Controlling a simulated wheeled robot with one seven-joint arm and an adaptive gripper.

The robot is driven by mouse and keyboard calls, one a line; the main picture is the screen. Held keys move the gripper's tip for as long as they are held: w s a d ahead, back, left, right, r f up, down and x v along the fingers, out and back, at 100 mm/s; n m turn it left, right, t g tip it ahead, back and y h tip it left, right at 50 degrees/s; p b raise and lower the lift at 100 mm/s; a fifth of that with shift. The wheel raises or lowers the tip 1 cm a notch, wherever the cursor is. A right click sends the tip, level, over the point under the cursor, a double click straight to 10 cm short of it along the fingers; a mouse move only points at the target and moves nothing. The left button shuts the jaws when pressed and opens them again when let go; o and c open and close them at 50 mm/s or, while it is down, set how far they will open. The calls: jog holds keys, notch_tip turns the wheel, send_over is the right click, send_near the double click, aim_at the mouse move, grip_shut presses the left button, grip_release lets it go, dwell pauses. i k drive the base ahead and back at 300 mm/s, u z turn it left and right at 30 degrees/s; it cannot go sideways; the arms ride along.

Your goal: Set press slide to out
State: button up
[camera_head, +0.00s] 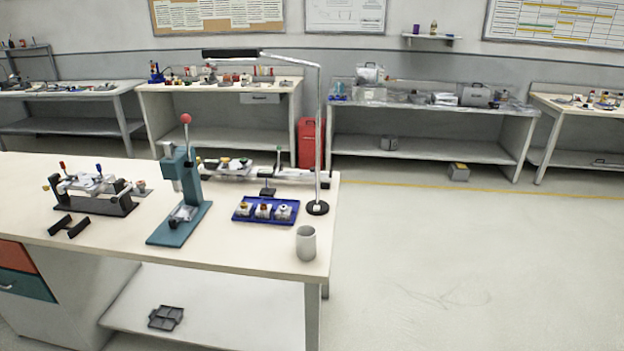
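A teal bench press (181,165) stands upright on the near workbench (255,245), left of the bench's middle. Its lever ends in a red ball knob (186,119) at the top. A small metal piece, which looks like the press slide (183,214), sits low on the teal base plate (172,232), in front of the column. It is too small to tell whether the slide is in or out. My gripper is not in view.
A blue tray (242,216) with small parts, a grey cup (306,243) and a tall lamp (318,207) stand right of the press. A dark-based fixture (105,206) and black blocks (69,226) stand left. The floor at right (480,270) is clear.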

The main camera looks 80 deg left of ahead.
aim_at(185, 213)
jog(key=u, duration=3.1)
